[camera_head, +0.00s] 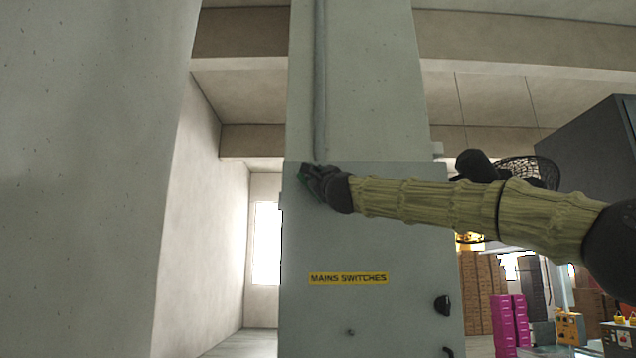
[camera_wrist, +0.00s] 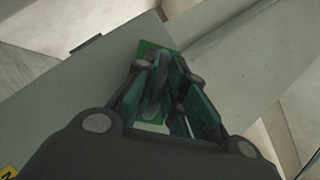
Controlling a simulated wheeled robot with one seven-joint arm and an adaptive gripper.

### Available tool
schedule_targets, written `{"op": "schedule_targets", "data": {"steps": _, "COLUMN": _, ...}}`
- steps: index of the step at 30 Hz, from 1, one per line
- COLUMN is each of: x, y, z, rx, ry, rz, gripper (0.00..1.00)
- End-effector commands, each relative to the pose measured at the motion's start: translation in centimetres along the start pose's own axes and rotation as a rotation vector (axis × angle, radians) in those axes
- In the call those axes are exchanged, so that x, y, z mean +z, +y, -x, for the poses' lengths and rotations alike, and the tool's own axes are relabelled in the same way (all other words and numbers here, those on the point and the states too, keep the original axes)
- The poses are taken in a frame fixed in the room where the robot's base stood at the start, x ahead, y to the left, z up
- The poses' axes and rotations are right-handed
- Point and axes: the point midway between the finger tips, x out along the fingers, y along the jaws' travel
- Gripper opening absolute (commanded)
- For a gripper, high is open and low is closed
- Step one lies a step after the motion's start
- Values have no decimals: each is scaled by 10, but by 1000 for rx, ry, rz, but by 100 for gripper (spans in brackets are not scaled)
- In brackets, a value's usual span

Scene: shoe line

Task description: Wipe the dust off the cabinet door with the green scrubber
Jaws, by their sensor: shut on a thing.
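The grey cabinet door (camera_head: 375,235) stands in the middle of the head view, with a yellow "MAINS SWITCHES" label (camera_head: 347,279) and a black handle (camera_head: 442,306). My gripper (camera_head: 311,178) is at the door's upper left corner. In the wrist view my gripper (camera_wrist: 165,95) is shut on the green scrubber (camera_wrist: 147,48), whose flat green edge shows beyond the fingers against the door (camera_wrist: 95,95). In the head view only a sliver of the scrubber (camera_head: 303,173) shows. I cannot tell whether it touches the door. No dust can be made out.
A concrete pillar with a vertical conduit (camera_head: 320,80) rises behind the cabinet. A large pale wall (camera_head: 80,180) fills the left. A dark box (camera_head: 590,150), magenta crates (camera_head: 503,320) and stacked brown boxes (camera_head: 477,285) stand at the right.

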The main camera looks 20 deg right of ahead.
Motion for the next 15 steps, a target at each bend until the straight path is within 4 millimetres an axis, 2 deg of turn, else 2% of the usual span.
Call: {"op": "schedule_targets", "data": {"steps": 15, "x": 19, "y": -4, "z": 32, "rx": -1, "ry": 0, "rz": 1, "gripper": 0}}
